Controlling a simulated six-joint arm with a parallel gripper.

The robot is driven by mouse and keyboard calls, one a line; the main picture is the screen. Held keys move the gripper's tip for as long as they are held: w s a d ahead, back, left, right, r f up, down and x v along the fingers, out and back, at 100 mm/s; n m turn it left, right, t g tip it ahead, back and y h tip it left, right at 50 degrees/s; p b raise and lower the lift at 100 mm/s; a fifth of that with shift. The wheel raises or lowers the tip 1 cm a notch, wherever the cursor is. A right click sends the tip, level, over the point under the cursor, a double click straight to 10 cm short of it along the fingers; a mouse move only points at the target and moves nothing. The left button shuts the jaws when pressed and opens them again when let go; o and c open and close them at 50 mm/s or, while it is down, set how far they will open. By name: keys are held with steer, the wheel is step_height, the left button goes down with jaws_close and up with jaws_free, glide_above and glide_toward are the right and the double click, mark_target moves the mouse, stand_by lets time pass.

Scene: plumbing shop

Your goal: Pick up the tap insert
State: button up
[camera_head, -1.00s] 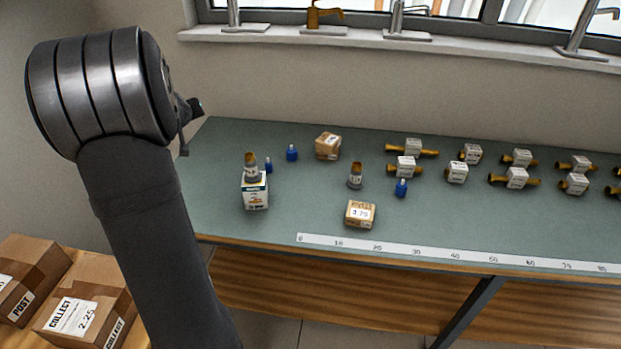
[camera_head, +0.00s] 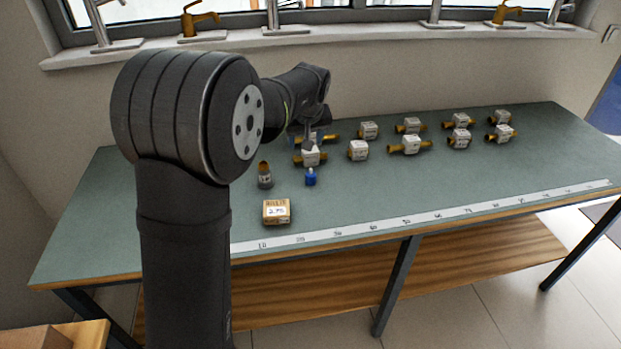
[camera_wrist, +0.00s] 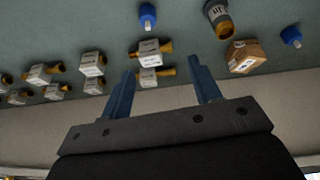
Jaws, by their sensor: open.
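A small grey cylinder with a brass-coloured top and a label (camera_head: 264,175), which looks like the tap insert, stands upright on the bench. It also shows at the top of the wrist view (camera_wrist: 218,18). A small blue piece (camera_head: 310,177) stands to its right; I cannot rule out that this is the insert. My gripper (camera_wrist: 160,64) is open and empty, its two blue fingers spread above the bench. A brass valve with a white block (camera_wrist: 150,50) shows between the fingertips, beyond them. In the head view my gripper is mostly hidden by my wrist.
A price-marked carton (camera_head: 276,212) stands in front of the cylinder. Several brass fittings with white blocks (camera_head: 410,146) fill the bench's back and right. The bench's front right (camera_head: 450,180) is clear.

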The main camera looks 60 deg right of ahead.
steer(key=s, duration=0.3)
glide_toward(311, 170)
steer(key=x, duration=0.6)
steer(key=shift+s+d, duration=0.3)
steer(key=shift+d, duration=0.05)
steer(key=shift+w+a+x, duration=0.1)
steer(key=shift+x, duration=0.8)
steer(key=shift+w+a+x, duration=0.1)
steer(key=shift+a+x, duration=0.05)
steer(key=shift+x, duration=0.75)
steer(key=shift+w+a+x, duration=0.1)
steer(key=shift+x, duration=0.75)
steer(key=c, duration=1.1)
